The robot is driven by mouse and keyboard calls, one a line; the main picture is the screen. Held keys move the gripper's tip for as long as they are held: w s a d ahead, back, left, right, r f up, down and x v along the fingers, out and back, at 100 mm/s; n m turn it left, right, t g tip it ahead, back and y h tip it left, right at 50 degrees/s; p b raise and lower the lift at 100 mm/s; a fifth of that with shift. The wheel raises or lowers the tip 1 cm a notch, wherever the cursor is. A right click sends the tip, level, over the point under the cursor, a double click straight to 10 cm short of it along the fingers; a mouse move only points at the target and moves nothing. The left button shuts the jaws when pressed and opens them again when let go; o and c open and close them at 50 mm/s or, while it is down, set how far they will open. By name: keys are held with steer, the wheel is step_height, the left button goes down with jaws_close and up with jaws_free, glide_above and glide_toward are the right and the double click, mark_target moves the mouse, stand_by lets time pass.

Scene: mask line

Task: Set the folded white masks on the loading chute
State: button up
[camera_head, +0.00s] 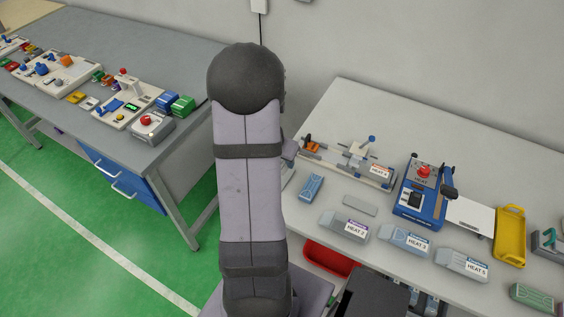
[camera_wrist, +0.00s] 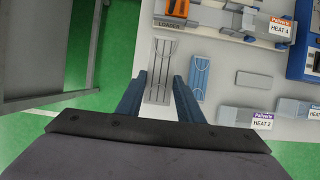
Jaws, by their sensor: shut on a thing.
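In the wrist view my gripper (camera_wrist: 160,76) has its two blue-grey fingers on either side of a long pale grey-white pleated piece (camera_wrist: 163,58), which looks like the folded white masks. It is shut on this piece, near the table's left edge. Whether the piece is clear of the tabletop I cannot tell. Just beyond it is a station marked LOADER with an orange part (camera_wrist: 177,9), which looks like the loading chute; the station also shows in the head view (camera_head: 312,145). In the head view my arm hides most of the gripper.
A blue pleated stack (camera_head: 311,187) lies right of the gripper, with a flat grey block (camera_head: 360,205) beyond. Labelled grey boxes (camera_head: 344,226) line the front. A blue heat press (camera_head: 421,192) and yellow tray (camera_head: 510,236) stand right. A red bin (camera_head: 328,258) is below the front edge.

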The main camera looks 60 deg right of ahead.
steer(key=shift+r, duration=0.6)
